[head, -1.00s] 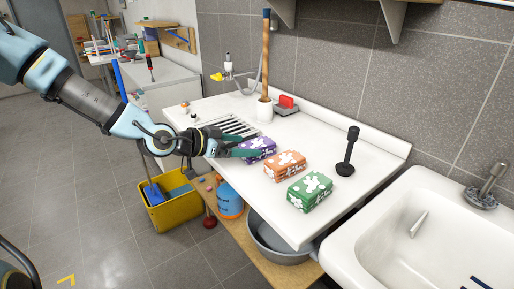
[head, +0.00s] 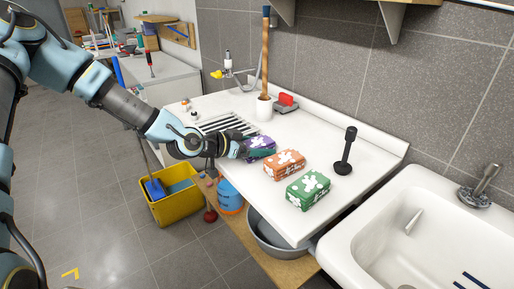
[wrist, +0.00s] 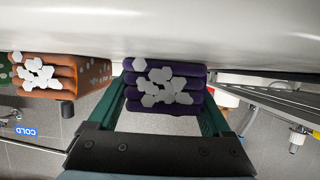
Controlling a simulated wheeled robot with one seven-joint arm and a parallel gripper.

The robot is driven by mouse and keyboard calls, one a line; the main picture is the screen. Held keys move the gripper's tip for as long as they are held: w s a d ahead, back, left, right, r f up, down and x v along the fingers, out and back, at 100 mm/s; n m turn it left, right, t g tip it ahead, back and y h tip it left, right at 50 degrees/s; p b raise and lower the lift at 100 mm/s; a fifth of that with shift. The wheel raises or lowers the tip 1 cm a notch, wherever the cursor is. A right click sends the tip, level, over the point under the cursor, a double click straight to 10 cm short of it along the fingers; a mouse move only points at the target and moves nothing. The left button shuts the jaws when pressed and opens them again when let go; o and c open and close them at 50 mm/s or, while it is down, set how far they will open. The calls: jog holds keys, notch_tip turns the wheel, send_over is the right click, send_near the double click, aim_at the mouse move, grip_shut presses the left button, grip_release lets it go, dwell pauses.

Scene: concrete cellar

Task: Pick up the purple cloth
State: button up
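The purple cloth (head: 262,143) is a folded bundle with white patches, lying on the white counter. In the wrist view the purple cloth (wrist: 165,106) sits between the two green fingers of my gripper (wrist: 165,92), one on each side. My gripper (head: 244,146) is low over the counter at the cloth's left end in the head view. The fingers are spread about the cloth's width; I cannot tell whether they touch it. Part of the cloth is hidden by the gripper in the head view.
An orange folded cloth (head: 285,164) lies close to the right of the purple one, then a green one (head: 308,188). A black plunger-like tool (head: 346,152) stands behind them. A white drain rack (head: 226,124) and a white holder (head: 264,108) are behind my gripper. A sink (head: 400,225) is at right.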

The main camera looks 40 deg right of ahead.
jog(key=c, duration=0.9)
jog(key=shift+c, duration=0.2)
